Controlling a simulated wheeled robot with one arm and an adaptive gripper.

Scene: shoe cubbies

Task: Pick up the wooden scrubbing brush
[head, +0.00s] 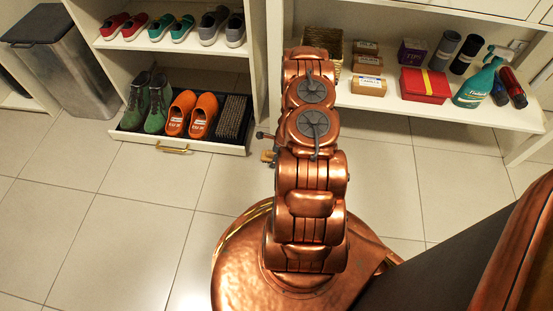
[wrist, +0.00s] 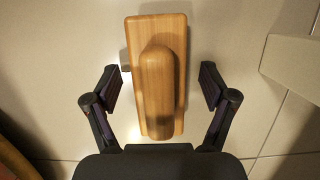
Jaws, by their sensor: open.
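The wooden scrubbing brush (wrist: 158,85) shows in the wrist view as a light wooden block with a rounded raised grip along its middle. It lies lengthwise over the pale tiled floor, between the two fingers of my gripper (wrist: 162,88). The fingers are spread, with a gap on each side of the brush, and do not touch it. The brush's bristles are hidden beneath it. In the head view my arm covers most of this spot; only a small wooden bit, apparently the brush (head: 267,156), shows at the arm's left edge.
A shoe cubby (head: 255,75) stands at the left, its low drawer pulled out with green boots (head: 156,105) and orange shoes (head: 190,115). A shelf (head: 440,112) at the right holds boxes, bottles and a basket. A grey bin (head: 65,75) stands far left. Floor at the left is clear.

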